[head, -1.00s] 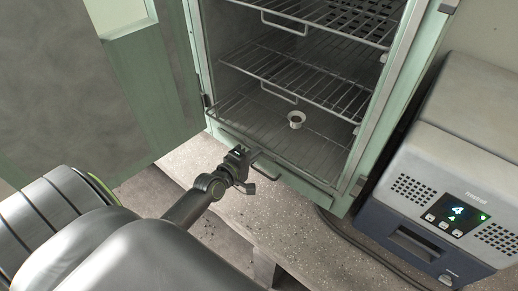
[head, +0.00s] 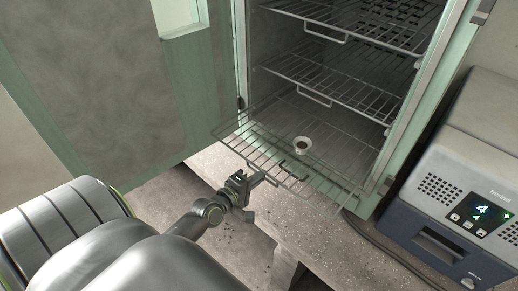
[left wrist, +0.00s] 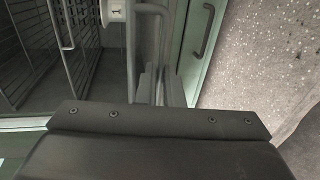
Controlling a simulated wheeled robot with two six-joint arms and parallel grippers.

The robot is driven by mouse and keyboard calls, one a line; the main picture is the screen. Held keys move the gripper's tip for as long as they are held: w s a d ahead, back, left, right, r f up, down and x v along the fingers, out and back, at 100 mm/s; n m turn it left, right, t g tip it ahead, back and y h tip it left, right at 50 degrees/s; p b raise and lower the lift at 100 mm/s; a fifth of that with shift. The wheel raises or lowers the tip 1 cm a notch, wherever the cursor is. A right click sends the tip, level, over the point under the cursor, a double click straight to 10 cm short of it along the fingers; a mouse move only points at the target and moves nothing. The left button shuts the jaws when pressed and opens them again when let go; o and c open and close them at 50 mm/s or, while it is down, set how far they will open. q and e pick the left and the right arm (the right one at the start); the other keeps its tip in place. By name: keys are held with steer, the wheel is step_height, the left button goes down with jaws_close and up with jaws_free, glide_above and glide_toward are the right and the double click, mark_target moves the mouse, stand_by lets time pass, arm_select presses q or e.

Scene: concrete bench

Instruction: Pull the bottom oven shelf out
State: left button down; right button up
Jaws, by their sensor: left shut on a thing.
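The bottom oven shelf (head: 235,132), a wire rack, sticks partway out of the oven front, past the sill and over the bench. My left gripper (head: 256,178) is shut on the wire handle at the shelf's front edge. In the left wrist view the handle wire (left wrist: 131,50) runs down to the fingers (left wrist: 155,88). My right gripper is not in view.
The middle shelf (head: 335,82) and top shelf (head: 365,22) are inside the oven. The green oven door (head: 185,80) stands open at the left. A grey-blue device (head: 455,190) with a lit display is at the right. The bench (head: 300,225) is clear in front.

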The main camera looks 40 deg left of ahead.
arm_select(q)
steer(key=c, duration=1.8)
jaws_free()
steer(key=shift+w, duration=0.1)
steer(key=shift+c, duration=0.2)
steer(key=b+v, duration=0.2)
steer(key=v, duration=1.5)
steer(key=shift+s, duration=0.25)
